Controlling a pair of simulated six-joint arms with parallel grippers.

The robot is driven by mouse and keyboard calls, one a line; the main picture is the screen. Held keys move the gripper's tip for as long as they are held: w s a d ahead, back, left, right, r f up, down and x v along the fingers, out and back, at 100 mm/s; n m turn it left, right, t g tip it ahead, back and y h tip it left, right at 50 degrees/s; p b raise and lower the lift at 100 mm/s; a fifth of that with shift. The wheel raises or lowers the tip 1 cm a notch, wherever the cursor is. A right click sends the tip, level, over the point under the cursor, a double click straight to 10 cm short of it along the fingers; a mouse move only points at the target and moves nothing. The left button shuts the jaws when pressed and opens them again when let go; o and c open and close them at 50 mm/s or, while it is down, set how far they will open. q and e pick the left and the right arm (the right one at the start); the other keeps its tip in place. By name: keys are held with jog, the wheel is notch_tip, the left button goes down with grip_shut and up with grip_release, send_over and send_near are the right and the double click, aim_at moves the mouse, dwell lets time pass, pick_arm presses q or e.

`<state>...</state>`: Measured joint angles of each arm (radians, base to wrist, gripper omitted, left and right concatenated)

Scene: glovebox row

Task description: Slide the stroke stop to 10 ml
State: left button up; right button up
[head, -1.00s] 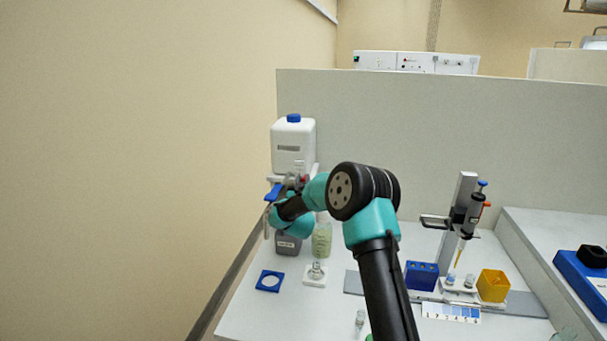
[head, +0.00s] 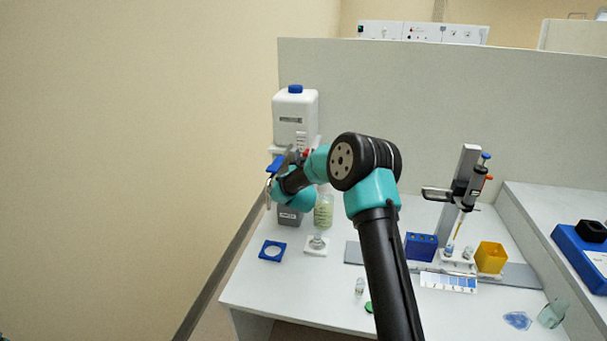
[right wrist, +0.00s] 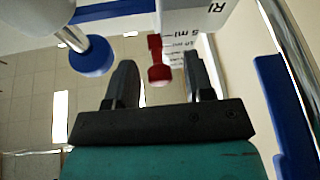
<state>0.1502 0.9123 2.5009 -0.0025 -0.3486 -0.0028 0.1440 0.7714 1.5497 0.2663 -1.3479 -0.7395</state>
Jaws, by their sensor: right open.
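The red stroke stop (right wrist: 158,66) shows in the right wrist view, beside a white scale (right wrist: 182,45) with a "5 ml" mark. My right gripper (right wrist: 157,82) is open, with one dark finger on each side of the stop and gaps between. The stop's exact setting on the scale cannot be read. In the head view my right gripper (head: 290,160) is at the dispenser below the white bottle (head: 296,120), and my own arm hides part of it. A bit of red shows there. My left gripper is not in view.
A metal rod (right wrist: 285,55) runs along the right of the wrist view. Bottles (head: 324,210) stand below my arm.

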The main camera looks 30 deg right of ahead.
jog(key=v, duration=1.7)
